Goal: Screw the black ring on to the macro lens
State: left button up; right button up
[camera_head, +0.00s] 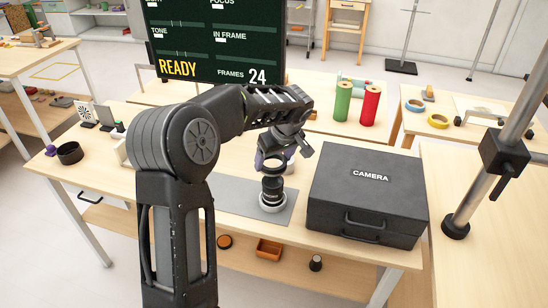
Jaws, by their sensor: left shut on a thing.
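The macro lens (272,190) is a dark, upright cylinder with a pale band around its foot. It stands on the grey mat (228,193) near the front of the middle table. My left gripper (273,163) is right above the lens, pointing down, shut on the black ring (272,168). The ring sits at the top of the lens; from this view I cannot tell whether it touches or is threaded on. My left arm hides part of the table and mat. My right gripper is not in view.
A black case marked CAMERA (367,193) stands close to the right of the lens. A dark round hoop-like piece (70,153) lies at the table's left end. Green (342,101) and red (370,104) rolls stand behind. A metal stand (456,224) is at right.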

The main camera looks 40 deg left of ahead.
aim_at(272, 179)
pick_arm(q)
jog(key=shift+f+b, duration=0.5)
jog(key=shift+f, duration=1.05)
jog(key=shift+f+b, duration=0.45)
jog(key=shift+b, duration=0.05)
jog(key=shift+f+b, duration=0.35)
jog(key=shift+b, duration=0.1)
jog(key=shift+b, duration=0.6)
jog(key=shift+f+b, duration=0.65)
jog(key=shift+b, duration=0.7)
dwell(2.0)
jog(key=o, duration=1.4)
